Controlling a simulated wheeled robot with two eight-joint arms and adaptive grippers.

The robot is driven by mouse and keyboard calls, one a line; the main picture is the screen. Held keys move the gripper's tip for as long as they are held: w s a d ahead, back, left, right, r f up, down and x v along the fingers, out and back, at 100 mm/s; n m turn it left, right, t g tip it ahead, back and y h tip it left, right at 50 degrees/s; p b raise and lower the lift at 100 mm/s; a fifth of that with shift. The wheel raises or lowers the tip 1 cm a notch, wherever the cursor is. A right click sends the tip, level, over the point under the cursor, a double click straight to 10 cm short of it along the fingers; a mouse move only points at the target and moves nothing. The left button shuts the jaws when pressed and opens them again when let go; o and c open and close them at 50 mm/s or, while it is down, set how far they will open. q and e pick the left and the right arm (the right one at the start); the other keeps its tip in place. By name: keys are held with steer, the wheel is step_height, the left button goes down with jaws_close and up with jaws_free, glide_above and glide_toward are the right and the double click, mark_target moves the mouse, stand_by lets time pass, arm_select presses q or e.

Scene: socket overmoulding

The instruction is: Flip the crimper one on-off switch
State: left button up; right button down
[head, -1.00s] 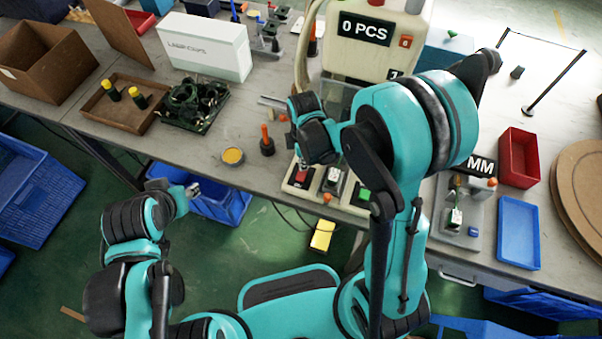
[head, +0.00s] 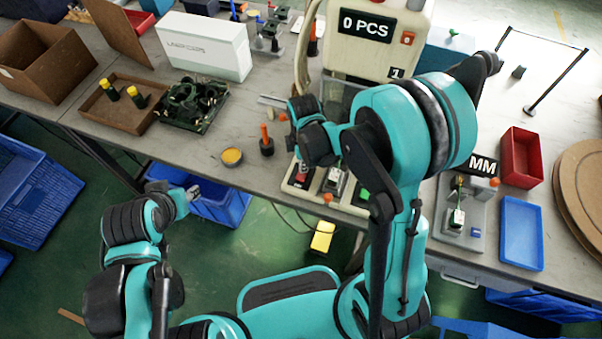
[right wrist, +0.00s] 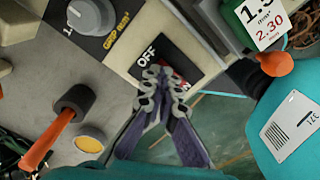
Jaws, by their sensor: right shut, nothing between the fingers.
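The crimper (head: 375,70) stands on the bench and its front display reads "0 PCS". Its on-off switch (right wrist: 180,76) is a black panel marked OFF with a red part, largely covered by my fingers in the right wrist view. The switch also shows as a small red patch in the head view (head: 303,181). My right gripper (right wrist: 164,74) is shut and empty, its tips over the switch beside the OFF lettering; I cannot tell whether they touch it. My left gripper (head: 191,194) is in front of the bench, low and away from the crimper; its jaws are too small to read.
A grey knob (right wrist: 92,15) sits beside the switch. An orange-handled tool (head: 266,140) and a yellow-topped tin (head: 232,156) stand left of the crimper. A green block with a number label (right wrist: 262,20) and an orange knob (right wrist: 274,62) are close to my right fingers.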

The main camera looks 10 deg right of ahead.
steer(key=shift+r+p, duration=2.6)
steer(key=shift+r, duration=0.85)
